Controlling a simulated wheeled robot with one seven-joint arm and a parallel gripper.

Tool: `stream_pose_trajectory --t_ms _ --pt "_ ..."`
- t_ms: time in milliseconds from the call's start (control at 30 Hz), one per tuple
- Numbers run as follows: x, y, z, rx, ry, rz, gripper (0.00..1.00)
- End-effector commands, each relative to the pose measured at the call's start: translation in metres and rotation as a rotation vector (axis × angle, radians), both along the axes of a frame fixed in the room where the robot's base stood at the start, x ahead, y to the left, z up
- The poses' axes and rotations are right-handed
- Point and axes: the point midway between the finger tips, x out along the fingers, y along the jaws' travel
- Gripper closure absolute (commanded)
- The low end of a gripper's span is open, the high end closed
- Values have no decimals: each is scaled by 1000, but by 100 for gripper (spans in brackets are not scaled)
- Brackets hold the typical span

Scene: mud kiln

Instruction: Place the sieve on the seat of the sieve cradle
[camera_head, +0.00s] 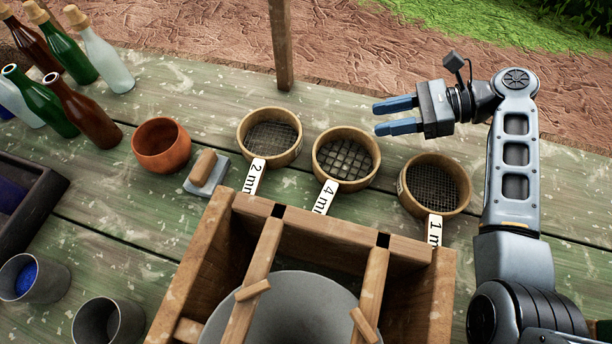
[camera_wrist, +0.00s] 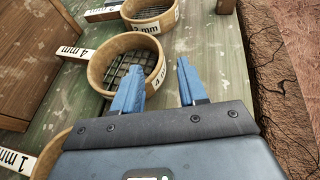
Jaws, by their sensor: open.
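Three round wooden sieves with tags stand in a row on the table: the 2 mm sieve (camera_head: 272,141), the 4 mm sieve (camera_head: 347,160) and the 1 mm sieve (camera_head: 433,189). The sieve cradle (camera_head: 330,233) is a wooden frame with two rails in front of them; its seat is bare of any sieve. My gripper (camera_head: 378,118) is open and empty, apart from the sieves, near the 4 mm sieve's far right side. In the wrist view, the open fingers (camera_wrist: 160,66) appear beside the 4 mm sieve (camera_wrist: 128,64), with the 2 mm sieve (camera_wrist: 151,12) beyond and the 1 mm sieve (camera_wrist: 52,155) partly hidden.
A grey bowl (camera_head: 290,300) sits beneath the cradle's rails. A clay pot (camera_head: 161,146) and a wood-handled block (camera_head: 205,172) stand left of the sieves. Several bottles (camera_head: 90,115) fill the upper left. A wooden post (camera_head: 281,45) rises at the table's far edge.

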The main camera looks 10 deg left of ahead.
Motion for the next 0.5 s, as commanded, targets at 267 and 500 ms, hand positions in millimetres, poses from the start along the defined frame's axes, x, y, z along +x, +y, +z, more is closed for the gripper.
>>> stream_pose_trajectory --t_ms 267,500 --pt "-1 7 -6 0 2 -10 58" --pt "-2 31 -16 0 2 -8 58"
